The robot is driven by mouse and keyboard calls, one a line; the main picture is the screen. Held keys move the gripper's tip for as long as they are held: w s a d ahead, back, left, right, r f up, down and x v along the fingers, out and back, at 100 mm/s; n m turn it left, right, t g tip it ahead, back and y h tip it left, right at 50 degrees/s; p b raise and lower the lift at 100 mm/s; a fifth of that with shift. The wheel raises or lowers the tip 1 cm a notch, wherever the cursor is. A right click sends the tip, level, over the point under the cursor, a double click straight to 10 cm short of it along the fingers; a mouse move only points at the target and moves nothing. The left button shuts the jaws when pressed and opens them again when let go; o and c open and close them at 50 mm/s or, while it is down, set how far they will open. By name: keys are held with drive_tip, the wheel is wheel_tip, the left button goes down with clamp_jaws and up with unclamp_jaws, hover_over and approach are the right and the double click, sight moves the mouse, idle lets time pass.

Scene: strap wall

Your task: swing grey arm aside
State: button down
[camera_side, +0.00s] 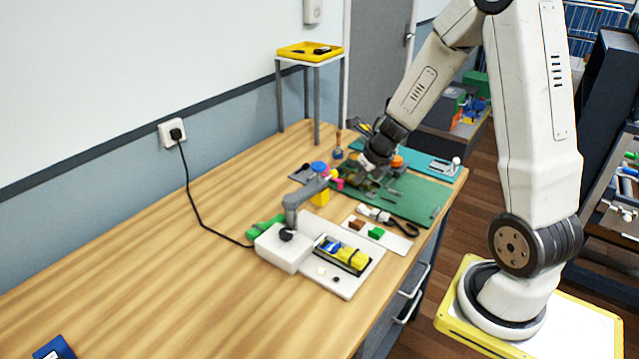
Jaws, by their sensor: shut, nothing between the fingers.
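The small grey arm (308,190) stands on a white box (284,247) near the middle of the table. It rises from a dark round pivot and reaches up and to the right, with a yellow and pink tip. My gripper (362,182) is shut and holds nothing. It points down over the green mat, just right of the grey arm's tip in the picture. I cannot tell whether the two touch. The fingertips are small and dark against the clutter, so their exact place is hard to see.
A white plate (338,287) with a yellow and blue bundle in a black tray adjoins the box. A black cord (195,205) runs to the wall socket. The table's left part (150,275) is mostly clear.

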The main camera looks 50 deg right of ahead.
drive_tip(key=shift+v, duration=2.5)
drive_tip(key=shift+a, duration=0.1)
drive_tip(key=shift+w+a, duration=0.1)
drive_tip(key=w+a+r+m+t, duration=0.1)
drive_tip(key=w+a+m+t, duration=0.3)
drive_tip(key=m, duration=0.8)
drive_tip(key=s+a+f+m+g, duration=0.1)
drive_tip(key=s+a+m+g, duration=0.2)
drive_tip(key=m, duration=0.8)
drive_tip(key=s+a+f+m+g+y, duration=0.1)
drive_tip(key=s+a+f+m+g, duration=0.1)
drive_tip(key=s+a+m, duration=0.5)
drive_tip(key=a+m+g, duration=0.1)
drive_tip(key=a+m, duration=0.3)
drive_tip(key=shift+g, duration=0.3)
